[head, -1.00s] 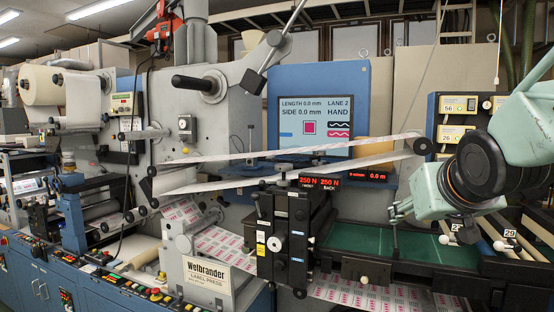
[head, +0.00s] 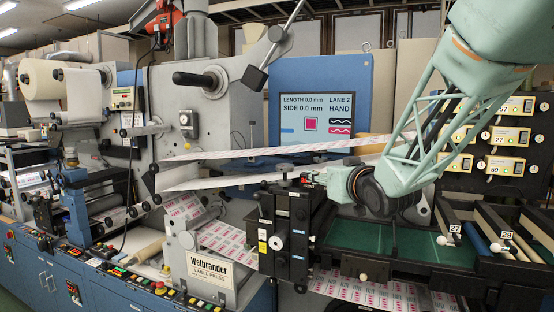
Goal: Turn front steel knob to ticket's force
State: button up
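A round steel knob (head: 275,242) sits on the front face of the black nip unit (head: 298,228), with a pale scale plate beside it. Smaller fittings show on top of the unit; I cannot tell whether one is another knob. My gripper (head: 309,178) is at the unit's upper right, above and right of the round knob and apart from it. It is small and partly merged with the dark parts behind, so its fingers are unclear. My arm covers the red force displays. I cannot make out a ticket with a force on it.
A screen (head: 325,118) reads length 0.0 mm, side 0.0 mm, lane 2, hand. A pale web (head: 250,152) runs just above my gripper. A green tray (head: 345,236) and rods tagged 27 and 29 lie at the right, below numbered yellow boxes (head: 506,138).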

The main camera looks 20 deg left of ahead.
aim_at(289, 167)
jog(key=a+y, duration=0.1)
jog(key=a, duration=0.2)
jog(key=a+n+y+p, duration=0.1)
jog(key=a, duration=0.3)
jog(key=a+y, duration=0.1)
jog(key=a, duration=0.2)
jog(key=shift+w+a+r+n+y+p, duration=0.2)
jog(key=shift+w+n+y+p, duration=0.1)
jog(key=shift+p, duration=0.05)
jog(key=shift+w+a, duration=0.1)
jog(key=p+x, duration=0.3)
jog(key=x, duration=1)
jog(key=shift+a+f, duration=0.2)
jog(key=shift+a, duration=0.05)
jog(key=shift+w, duration=0.1)
jog(key=shift+c, duration=0.7)
jog(key=shift+f, duration=0.15)
jog(key=c, duration=0.8)
jog(key=shift+c, duration=0.3)
